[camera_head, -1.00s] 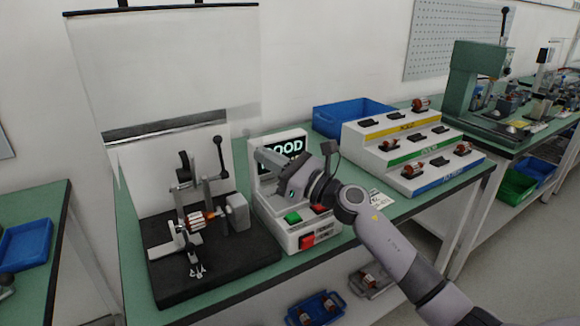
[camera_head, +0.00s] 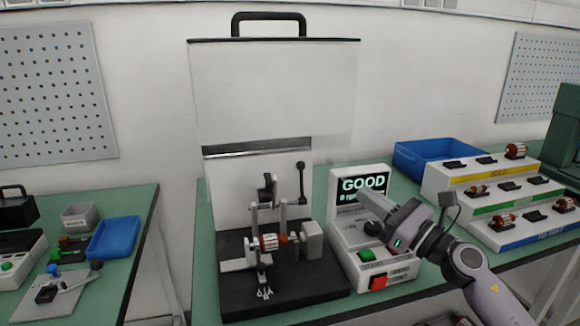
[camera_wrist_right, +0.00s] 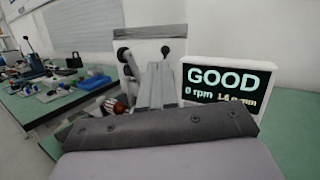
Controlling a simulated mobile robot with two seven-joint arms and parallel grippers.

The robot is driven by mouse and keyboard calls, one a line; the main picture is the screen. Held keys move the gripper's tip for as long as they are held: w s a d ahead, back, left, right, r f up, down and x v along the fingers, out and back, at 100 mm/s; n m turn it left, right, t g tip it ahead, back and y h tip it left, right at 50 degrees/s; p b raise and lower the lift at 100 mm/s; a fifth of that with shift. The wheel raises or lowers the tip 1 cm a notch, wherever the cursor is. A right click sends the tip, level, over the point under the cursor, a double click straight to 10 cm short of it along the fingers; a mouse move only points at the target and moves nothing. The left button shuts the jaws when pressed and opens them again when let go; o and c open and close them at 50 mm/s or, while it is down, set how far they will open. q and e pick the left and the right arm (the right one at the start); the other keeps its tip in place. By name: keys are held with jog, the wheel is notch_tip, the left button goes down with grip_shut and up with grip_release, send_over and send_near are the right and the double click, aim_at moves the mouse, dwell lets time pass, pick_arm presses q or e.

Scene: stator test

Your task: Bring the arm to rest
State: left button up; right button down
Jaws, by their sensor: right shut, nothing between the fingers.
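My right gripper (camera_head: 366,196) is shut and empty. It is raised in front of the test box (camera_head: 352,236), whose screen (camera_head: 363,184) reads "GOOD" and whose green and red buttons show below. The screen also shows in the right wrist view (camera_wrist_right: 226,80), with "0 rpm" on it. My right arm (camera_head: 490,292) comes in from the lower right. A stator or rotor part with copper-red ends (camera_head: 270,242) sits in the black-based test fixture (camera_head: 288,290), left of the gripper. It is partly visible in the right wrist view (camera_wrist_right: 113,106). My left gripper is not in view.
A stepped rack (camera_head: 510,200) with several parts stands to the right, with a blue bin (camera_head: 440,152) behind it. A raised clear guard (camera_head: 275,95) with a black handle is above the fixture. Another bench (camera_head: 120,280) at left holds a blue tray (camera_head: 113,238).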

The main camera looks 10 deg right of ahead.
jog(key=s+d+f+m+g+h, duration=0.2)
jog(key=s+f+m+h, duration=0.45)
jog(key=m, duration=0.95)
jog(key=s+d+f+m+g+h, duration=0.15)
jog(key=s+f+m+h, duration=0.5)
jog(key=m, duration=0.95)
jog(key=s+a+f+m+g+y, duration=0.1)
jog(key=s+a+f+m+g, duration=0.35)
jog(key=s+f, duration=0.4)
jog(key=s+a+f+m+g+y, duration=0.1)
jog(key=s+a+f+m+g, duration=0.35)
jog(key=s, duration=0.75)
jog(key=w+a+f+t+y+p, duration=0.1)
jog(key=w+f+t+y+p, duration=0.1)
jog(key=w+f+t+p, duration=0.2)
jog(key=shift+w+a+f+t+p, duration=0.3)
jog(key=shift+w+f+t, duration=0.3)
jog(key=shift+w, duration=0.85)
